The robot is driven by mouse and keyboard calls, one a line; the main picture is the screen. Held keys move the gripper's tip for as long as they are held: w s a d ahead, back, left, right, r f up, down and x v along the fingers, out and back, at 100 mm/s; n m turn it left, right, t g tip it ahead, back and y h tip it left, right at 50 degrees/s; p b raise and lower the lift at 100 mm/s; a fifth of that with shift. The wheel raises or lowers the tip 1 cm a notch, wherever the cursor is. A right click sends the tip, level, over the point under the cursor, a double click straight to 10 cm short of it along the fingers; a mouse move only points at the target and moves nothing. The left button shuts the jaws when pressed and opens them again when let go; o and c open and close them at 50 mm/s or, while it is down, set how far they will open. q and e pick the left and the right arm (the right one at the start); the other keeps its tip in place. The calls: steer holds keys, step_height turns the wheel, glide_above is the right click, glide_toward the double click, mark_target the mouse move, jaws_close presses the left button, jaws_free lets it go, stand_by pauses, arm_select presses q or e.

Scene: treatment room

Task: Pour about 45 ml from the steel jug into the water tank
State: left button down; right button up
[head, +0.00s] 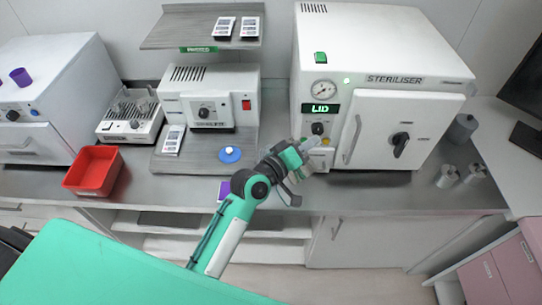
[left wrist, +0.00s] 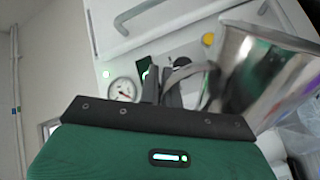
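The steel jug (left wrist: 268,80) fills the right of the left wrist view, shiny and tilted in that picture. Its curved handle (left wrist: 187,72) is between the dark fingers of my left gripper (left wrist: 168,88), which look shut on it. In the head view my left gripper (head: 297,157) is in front of the lower left of the steriliser (head: 400,45), and the jug (head: 319,158) shows only small beyond it. The steriliser's display reads LID. I cannot make out an open water tank on it. The jug's contents are hidden. My right gripper is not in view.
A red bin (head: 93,171), a sealing machine (head: 211,97) and a blue round thing (head: 229,154) stand left on the steel counter (head: 370,197). Small metal cylinders (head: 447,176) stand at the right. A shelf (head: 184,29) hangs above. A green surface (head: 110,270) fills the lower left.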

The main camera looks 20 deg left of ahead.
arm_select(q)
steer(key=shift+s+d+r+m, duration=0.2)
steer(key=shift+d+m, duration=0.1)
steer(key=shift+m, duration=0.25)
steer(key=shift+s+d+r+m, duration=0.1)
steer(key=shift+s+d+m, duration=0.15)
steer(key=shift+m, duration=0.3)
steer(key=shift+s+d+f+m+p, duration=0.15)
steer(key=shift+d+m+p, duration=0.25)
steer(key=shift+m, duration=0.5)
steer(key=shift+s, duration=0.1)
steer(key=shift+d+f, duration=0.1)
steer(key=shift+f, duration=0.05)
steer(key=shift+s+d+f+m, duration=0.1)
steer(key=shift+f+m, duration=0.1)
steer(key=shift+m, duration=0.2)
step_height(320, 180, down, 14)
steer(key=s+d+m+b, duration=0.1)
steer(key=d+m+b, duration=0.1)
steer(key=m+b, duration=0.5)
steer(key=shift+s+d+t+b, duration=0.2)
steer(key=shift+d+t+b, duration=0.1)
steer(key=shift+d, duration=0.1)
stand_by(0.5)
